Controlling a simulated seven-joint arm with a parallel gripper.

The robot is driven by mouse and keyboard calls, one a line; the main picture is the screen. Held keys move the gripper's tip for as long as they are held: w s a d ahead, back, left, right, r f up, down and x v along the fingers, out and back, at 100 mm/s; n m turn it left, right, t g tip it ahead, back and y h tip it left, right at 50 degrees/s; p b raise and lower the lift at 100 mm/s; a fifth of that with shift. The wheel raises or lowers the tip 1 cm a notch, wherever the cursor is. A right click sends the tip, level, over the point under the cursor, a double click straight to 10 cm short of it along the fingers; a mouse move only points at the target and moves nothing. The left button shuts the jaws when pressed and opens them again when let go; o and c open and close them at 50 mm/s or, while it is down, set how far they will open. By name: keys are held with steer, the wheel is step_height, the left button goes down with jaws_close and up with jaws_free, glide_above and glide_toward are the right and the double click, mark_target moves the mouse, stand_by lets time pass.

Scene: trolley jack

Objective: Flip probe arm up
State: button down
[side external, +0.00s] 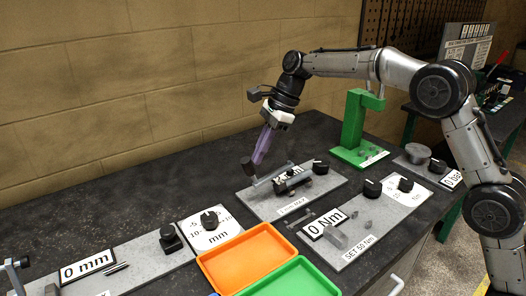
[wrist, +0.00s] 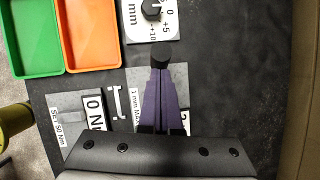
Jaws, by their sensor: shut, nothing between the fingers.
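A grey test plate (side external: 285,207) bears a trolley-jack-like black and grey mechanism (side external: 292,180), with a thin light bar (side external: 272,174) at its back left edge. This bar looks like the probe arm, but I cannot be sure. A black knob-like end piece (side external: 248,165) is at the tips of my gripper (side external: 257,162); it also shows in the wrist view (wrist: 161,54). My purple fingers are shut and point down at the plate's left end. In the wrist view my gripper (wrist: 160,72) hides much of the plate. I cannot tell whether the fingertips touch the black piece.
An orange tray (side external: 248,258) and a green tray (side external: 290,281) stand at the front. A "0 Nm" plate (side external: 352,236) lies to the right, a "0 mm" plate (side external: 135,265) to the left. A green stand (side external: 352,125) rises behind. Dark bench is clear along the wall.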

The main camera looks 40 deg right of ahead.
mark_target(245, 162)
steer(key=a+h, duration=0.2)
steer(key=shift+a+f+h, duration=0.1)
steer(key=shift+a+h, duration=0.2)
steer(key=shift+a, duration=0.05)
steer(key=shift+a+f+h, duration=0.2)
steer(key=shift+a+h, duration=0.5)
steer(key=shift+h, duration=0.2)
steer(key=a+f+h, duration=0.4)
steer(key=a+f, duration=0.1)
steer(key=f, duration=0.1)
steer(key=shift+a+n, duration=0.3)
steer(key=shift+f, duration=0.2)
steer(key=v, duration=0.8)
steer(key=shift+r, duration=0.1)
